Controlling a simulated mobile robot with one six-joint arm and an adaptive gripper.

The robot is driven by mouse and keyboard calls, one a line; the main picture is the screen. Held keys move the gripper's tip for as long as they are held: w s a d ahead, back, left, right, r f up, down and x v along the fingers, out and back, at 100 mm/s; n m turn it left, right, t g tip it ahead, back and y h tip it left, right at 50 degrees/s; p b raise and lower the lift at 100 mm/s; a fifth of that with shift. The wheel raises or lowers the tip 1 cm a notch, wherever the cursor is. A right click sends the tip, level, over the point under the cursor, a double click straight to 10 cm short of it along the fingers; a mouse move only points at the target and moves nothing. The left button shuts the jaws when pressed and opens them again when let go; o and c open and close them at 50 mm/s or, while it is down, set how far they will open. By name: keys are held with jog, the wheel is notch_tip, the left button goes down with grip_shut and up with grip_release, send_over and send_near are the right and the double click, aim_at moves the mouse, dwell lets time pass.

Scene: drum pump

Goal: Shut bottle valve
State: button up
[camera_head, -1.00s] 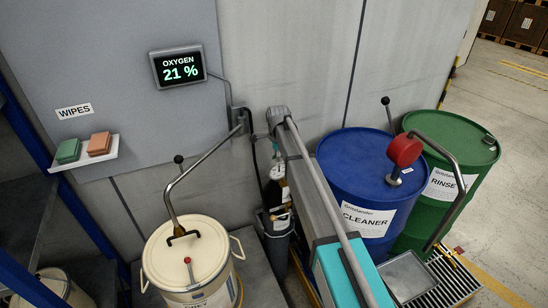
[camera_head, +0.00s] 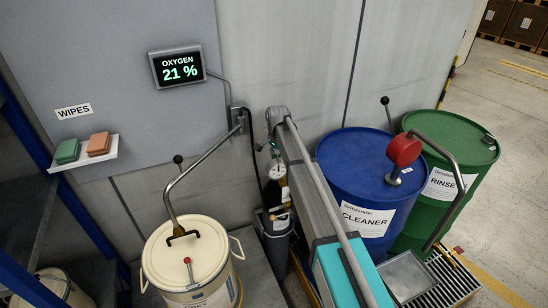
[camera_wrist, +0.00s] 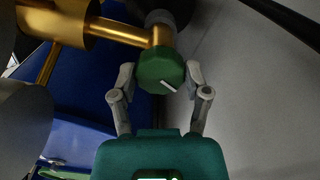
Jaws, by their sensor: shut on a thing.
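The bottle valve is a green faceted knob (camera_wrist: 155,64) with a white mark slanting down to the right, on a brass stem and body (camera_wrist: 115,30) in the wrist view. My gripper (camera_wrist: 161,76) has its two grey fingers closed on either side of the knob. In the head view the dark gas bottle (camera_head: 273,195) stands upright against the wall, with a round gauge (camera_head: 277,170) at its top. My arm covers part of the bottle there, and the knob cannot be made out clearly.
A blue drum (camera_head: 345,165) with a red-headed pump stands right of my arm, with a green drum (camera_head: 470,150) beyond. A cream drum (camera_head: 187,245) with a bent lever stands at left. A wall display (camera_head: 178,68) reads oxygen 21 %.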

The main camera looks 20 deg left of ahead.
jog(key=n, duration=0.4)
jog(key=shift+d+n, duration=0.15)
jog(key=shift+n, duration=0.25)
jog(key=o, duration=1.1)
jog(key=shift+o, duration=0.2)
